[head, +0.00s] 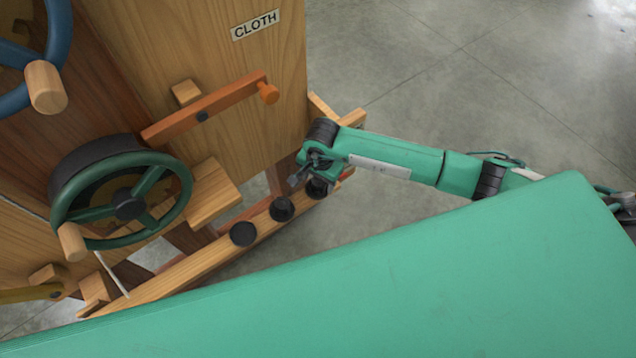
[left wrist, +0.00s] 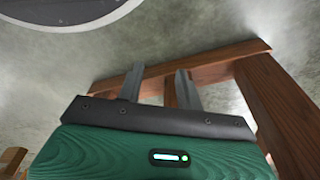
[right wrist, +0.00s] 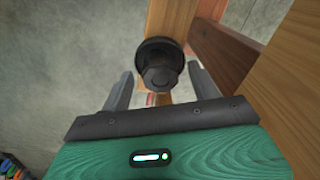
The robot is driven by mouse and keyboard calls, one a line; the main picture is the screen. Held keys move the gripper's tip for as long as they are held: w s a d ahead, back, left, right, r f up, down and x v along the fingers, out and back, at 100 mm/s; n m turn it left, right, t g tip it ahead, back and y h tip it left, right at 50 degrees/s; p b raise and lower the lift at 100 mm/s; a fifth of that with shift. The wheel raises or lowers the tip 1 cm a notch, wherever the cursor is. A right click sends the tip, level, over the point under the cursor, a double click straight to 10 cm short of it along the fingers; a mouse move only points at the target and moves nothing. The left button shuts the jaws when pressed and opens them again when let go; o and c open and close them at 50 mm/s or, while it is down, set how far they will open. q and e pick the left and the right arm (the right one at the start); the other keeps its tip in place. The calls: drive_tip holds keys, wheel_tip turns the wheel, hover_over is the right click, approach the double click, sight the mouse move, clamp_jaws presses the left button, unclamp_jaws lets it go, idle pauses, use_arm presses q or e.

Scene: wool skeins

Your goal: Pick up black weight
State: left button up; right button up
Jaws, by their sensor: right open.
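Three black weights sit in a row on a wooden rail in the head view: one nearest the left (head: 243,233), a middle one (head: 281,208) and a right one (head: 317,187). My right gripper (head: 303,178) is at the right weight and partly covers it. In the right wrist view, a round black weight with a knob (right wrist: 160,68) shows between the open fingers of my right gripper (right wrist: 162,88), with gaps at both sides. My left gripper (left wrist: 160,86) shows only in the left wrist view, fingers apart and nothing held, with wooden beams beyond.
A wooden machine with a CLOTH label (head: 256,25), a green handwheel (head: 128,205) and an orange lever (head: 205,108) stands beside the rail (head: 180,278). A blue wheel (head: 58,40) is at upper left. Grey floor (head: 440,60) is clear at right.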

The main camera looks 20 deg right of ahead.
drive_tip(key=shift+c, duration=0.4)
drive_tip(key=c, duration=1.1)
drive_tip(key=shift+c, duration=0.8)
